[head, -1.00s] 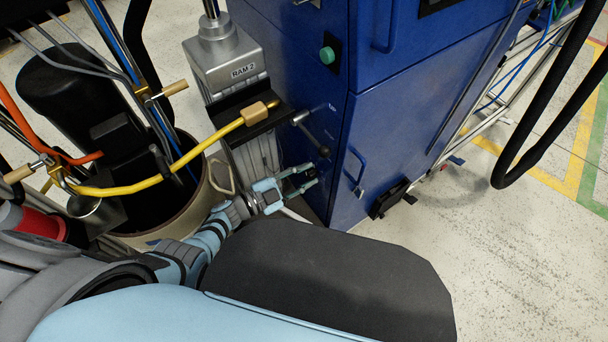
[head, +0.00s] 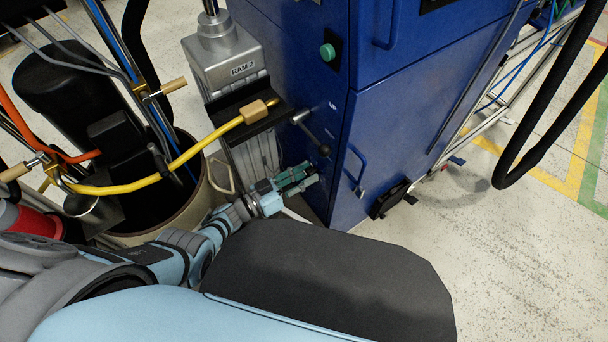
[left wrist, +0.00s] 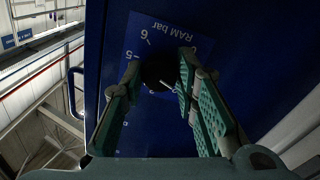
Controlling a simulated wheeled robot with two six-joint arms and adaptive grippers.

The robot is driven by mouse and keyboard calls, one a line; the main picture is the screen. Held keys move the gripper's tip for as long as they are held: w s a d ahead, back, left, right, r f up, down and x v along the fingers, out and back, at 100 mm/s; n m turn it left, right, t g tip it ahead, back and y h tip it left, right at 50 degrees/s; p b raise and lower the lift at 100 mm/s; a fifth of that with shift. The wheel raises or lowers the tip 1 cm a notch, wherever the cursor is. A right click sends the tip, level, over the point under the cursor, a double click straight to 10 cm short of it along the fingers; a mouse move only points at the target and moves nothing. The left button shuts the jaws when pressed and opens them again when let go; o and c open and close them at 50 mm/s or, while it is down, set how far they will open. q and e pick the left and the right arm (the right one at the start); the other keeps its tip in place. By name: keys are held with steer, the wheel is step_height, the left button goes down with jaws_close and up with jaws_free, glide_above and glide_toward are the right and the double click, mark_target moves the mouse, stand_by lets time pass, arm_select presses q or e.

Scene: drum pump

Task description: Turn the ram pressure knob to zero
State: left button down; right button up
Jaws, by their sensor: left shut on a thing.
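The ram pressure knob (left wrist: 158,72) is dark and round, and sits on a blue dial plate (left wrist: 136,45) marked "RAM bar" with numbers around it. My left gripper (left wrist: 160,80) is shut on the knob, with one green finger on each side of it in the left wrist view. A pale pointer line shows at the knob's lower right. In the head view my left gripper (head: 298,178) reaches the side of the blue cabinet (head: 390,130), and the knob cannot be made out there. My right gripper is not in view.
The grey RAM 2 column (head: 225,65), a yellow hose (head: 180,165) and a drum (head: 205,200) stand close on the left. Open floor lies at the right.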

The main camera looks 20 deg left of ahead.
arm_select(q)
steer(key=n, duration=0.6)
steer(key=shift+f+n+t, duration=0.1)
steer(key=shift+n+t, duration=0.3)
steer(key=n, duration=0.6)
steer(key=shift+s+n+y, duration=0.1)
steer(key=shift+n+y, duration=0.2)
steer(key=shift+y, duration=0.1)
steer(key=c, duration=1.2)
jaws_free()
steer(key=shift+t, duration=0.3)
steer(key=shift+c, duration=0.2)
